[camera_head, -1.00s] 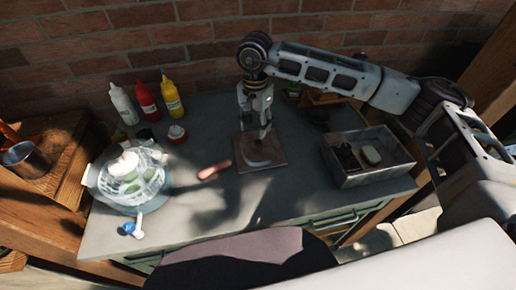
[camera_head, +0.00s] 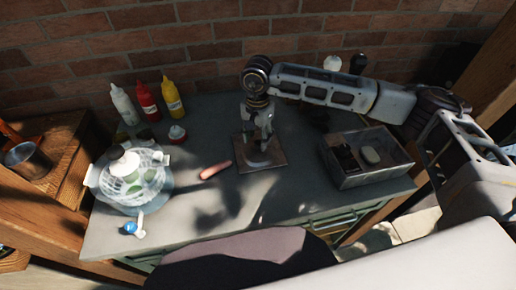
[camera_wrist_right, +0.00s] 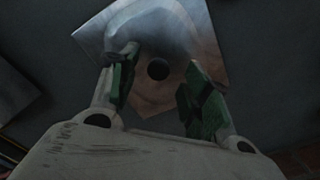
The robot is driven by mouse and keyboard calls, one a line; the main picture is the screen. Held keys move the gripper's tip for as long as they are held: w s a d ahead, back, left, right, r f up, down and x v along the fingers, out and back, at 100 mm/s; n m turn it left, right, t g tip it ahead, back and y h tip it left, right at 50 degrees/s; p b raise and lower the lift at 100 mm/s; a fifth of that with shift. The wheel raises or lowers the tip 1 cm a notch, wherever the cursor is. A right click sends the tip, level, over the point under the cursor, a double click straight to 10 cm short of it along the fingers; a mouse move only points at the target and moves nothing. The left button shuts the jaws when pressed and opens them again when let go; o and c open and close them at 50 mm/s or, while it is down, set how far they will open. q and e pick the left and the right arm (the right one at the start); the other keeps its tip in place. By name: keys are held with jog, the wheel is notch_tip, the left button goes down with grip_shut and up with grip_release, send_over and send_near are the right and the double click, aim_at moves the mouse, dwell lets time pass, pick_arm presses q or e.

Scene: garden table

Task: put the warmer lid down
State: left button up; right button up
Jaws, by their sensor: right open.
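A rounded translucent vessel (camera_head: 150,195) with pale side handles stands at the table's left. A pale domed lid with a whitish knob (camera_head: 125,163) appears to sit on it; I cannot tell for certain that this is the warmer lid. My left gripper is not in view.
A reddish sausage-like piece (camera_head: 215,170) lies left of the board. Squeeze bottles (camera_head: 148,101) stand at the back left. A grey bin (camera_head: 370,180) holds items at the right. A blue-and-white object (camera_head: 132,228) lies at the front left. The front middle is clear.

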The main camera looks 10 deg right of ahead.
aim_at(258, 147)
jog(key=shift+s+d+f, duration=0.1)
jog(key=shift+f, duration=1.3)
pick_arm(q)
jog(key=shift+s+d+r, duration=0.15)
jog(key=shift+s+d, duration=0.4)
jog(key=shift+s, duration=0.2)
